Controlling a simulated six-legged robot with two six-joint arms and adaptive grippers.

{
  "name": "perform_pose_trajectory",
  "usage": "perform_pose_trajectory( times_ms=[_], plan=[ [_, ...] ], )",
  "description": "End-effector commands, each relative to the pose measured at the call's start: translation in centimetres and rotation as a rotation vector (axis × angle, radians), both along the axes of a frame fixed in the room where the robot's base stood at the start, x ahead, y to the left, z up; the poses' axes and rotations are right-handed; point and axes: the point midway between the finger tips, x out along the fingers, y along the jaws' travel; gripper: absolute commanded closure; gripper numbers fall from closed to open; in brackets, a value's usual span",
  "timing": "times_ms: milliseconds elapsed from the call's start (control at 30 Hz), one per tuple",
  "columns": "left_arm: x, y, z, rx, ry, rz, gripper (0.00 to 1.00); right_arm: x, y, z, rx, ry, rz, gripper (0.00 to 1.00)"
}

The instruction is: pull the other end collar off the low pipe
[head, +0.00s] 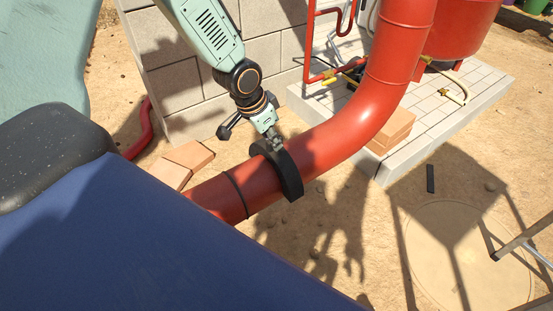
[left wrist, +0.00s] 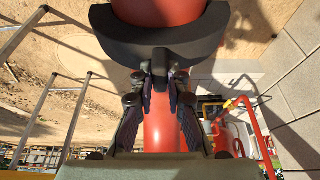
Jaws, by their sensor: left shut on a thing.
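The low red pipe (head: 335,145) slopes across the middle of the head view and bends up at the right. A thick black collar (head: 291,176) is around the pipe, on its straight part just below the bend. My left gripper (head: 272,143) comes down from above and is shut on the collar's upper edge. In the left wrist view the fingers (left wrist: 160,72) meet at the middle of the black collar (left wrist: 158,48), and the red pipe (left wrist: 165,130) runs behind them. The collar's far side is hidden by the pipe. My right gripper is not in view.
A grey block wall (head: 185,85) stands behind the pipe. Loose bricks (head: 188,158) lie by the wall. Metal legs (head: 525,238) stand at right. Sandy ground lies open in front.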

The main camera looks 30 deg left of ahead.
Motion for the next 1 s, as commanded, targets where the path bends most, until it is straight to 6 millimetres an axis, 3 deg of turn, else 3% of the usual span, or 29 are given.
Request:
perform_pose_trajectory(
  times_ms=[1000],
  plan=[
    [0.03, 0.01, 0.56, 0.0, -0.001, -0.001, 1.0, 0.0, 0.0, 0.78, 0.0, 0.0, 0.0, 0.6]
  ],
)
